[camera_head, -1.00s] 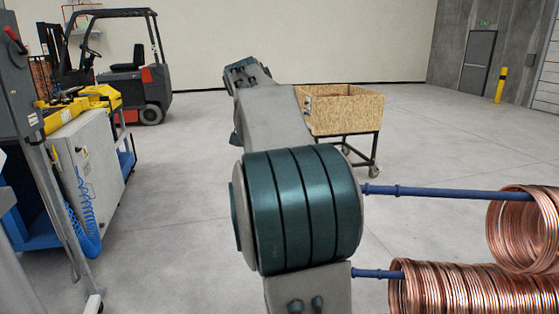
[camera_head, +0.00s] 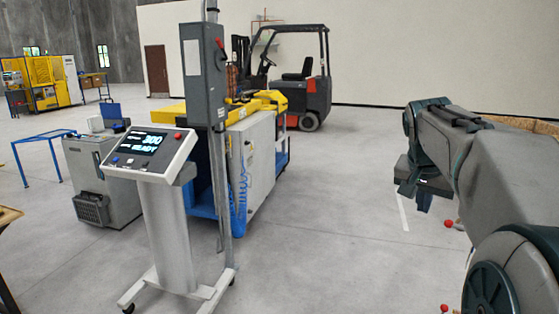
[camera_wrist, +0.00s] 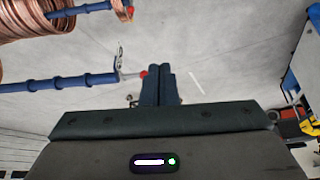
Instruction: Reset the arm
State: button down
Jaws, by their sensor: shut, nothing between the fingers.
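My gripper (camera_head: 424,203) hangs below the end of my grey arm at the right of the head view, over open floor. In the wrist view its two dark fingers (camera_wrist: 159,75) are together, with nothing between them. Copper coils (camera_wrist: 40,18) on blue rods (camera_wrist: 60,82) show at the upper left of the wrist view, apart from the fingers. A red rod tip lies close beside the fingers in that picture; its true distance is unclear. In the head view the coils are hidden or out of frame.
A control panel on a stand (camera_head: 152,150) and a grey switch post (camera_head: 205,80) stand left of centre. Behind are a yellow and grey machine (camera_head: 255,160) and a forklift (camera_head: 300,90). A wooden crate (camera_head: 525,123) is partly hidden by my arm. Floor between is clear.

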jog(key=s+a+f+n+y, duration=0.1)
jog(key=s+a+f+n, duration=0.3)
jog(key=s+a+f, duration=0.4)
jog(key=s+a+f+n+y, duration=0.2)
jog(key=s+a+f+n, duration=0.2)
jog(key=s+a+f, duration=0.5)
jog(key=s, duration=0.3)
jog(key=shift+s+y, duration=0.3)
jog(key=shift+s, duration=0.05)
jog(key=shift+d, duration=0.1)
